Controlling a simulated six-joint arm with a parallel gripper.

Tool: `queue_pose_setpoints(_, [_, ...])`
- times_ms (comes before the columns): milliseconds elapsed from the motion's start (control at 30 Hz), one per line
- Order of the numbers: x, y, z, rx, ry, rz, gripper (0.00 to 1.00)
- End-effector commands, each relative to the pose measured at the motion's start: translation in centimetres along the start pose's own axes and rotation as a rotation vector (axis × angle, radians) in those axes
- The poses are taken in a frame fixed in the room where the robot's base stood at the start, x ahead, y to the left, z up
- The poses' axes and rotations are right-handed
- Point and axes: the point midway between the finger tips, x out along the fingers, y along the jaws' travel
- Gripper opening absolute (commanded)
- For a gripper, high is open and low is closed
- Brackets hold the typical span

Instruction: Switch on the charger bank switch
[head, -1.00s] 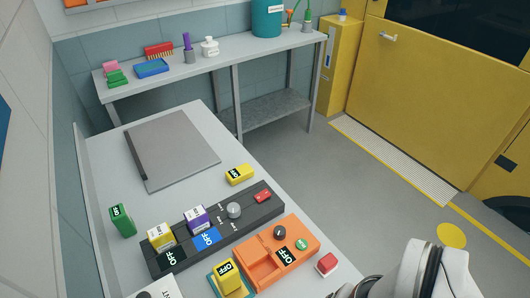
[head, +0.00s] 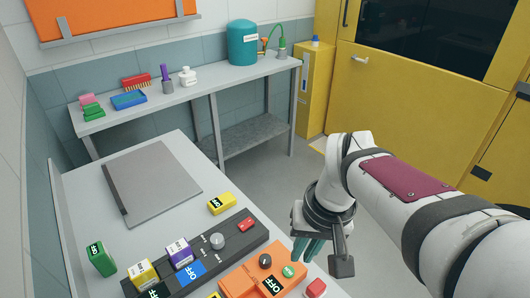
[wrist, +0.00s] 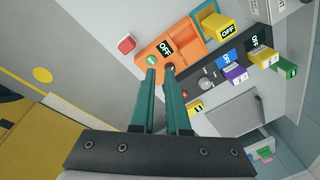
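No readable label tells which control is the charger bank switch. The dark panel (head: 232,252) carries a yellow switch block (head: 143,274), a purple one (head: 179,252), a blue OFF tile (head: 191,272), a grey knob (head: 218,241) and a red piece (head: 246,224). The orange panel (head: 236,285) beside it has a black knob (head: 265,261), a green round button (head: 288,271) and a black OFF tile (head: 271,286). My gripper (wrist: 160,73) is open and empty; its teal fingertips show a narrow gap before the orange panel. In the head view it hangs right of the panels.
A green block (head: 101,259), a yellow block (head: 221,203) and a red block (head: 316,288) stand on the grey bench around the panels. A grey plate (head: 155,185) lies behind. In the wrist view, a yellow OFF block (wrist: 217,27) sits in a teal frame.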

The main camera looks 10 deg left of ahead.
Motion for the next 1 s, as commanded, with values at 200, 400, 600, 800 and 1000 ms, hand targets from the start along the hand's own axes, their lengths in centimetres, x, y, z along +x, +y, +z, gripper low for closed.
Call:
queue_pose_setpoints(200, [5.0, -6.0, -14.0, -0.497, 0.097, 0.014, 0.0])
queue_pose_setpoints(400, [8.4, -9.2, -18.8, -0.711, 0.147, 0.028, 0.0])
queue_pose_setpoints(600, [8.7, -9.5, -19.3, -0.733, 0.154, 0.03, 0.0])
queue_pose_setpoints(800, [9.0, -9.4, -19.3, -0.731, 0.152, 0.03, 0.0])
queue_pose_setpoints(1000, [12.3, -9.5, -19.7, -0.729, 0.148, 0.029, 0.0])
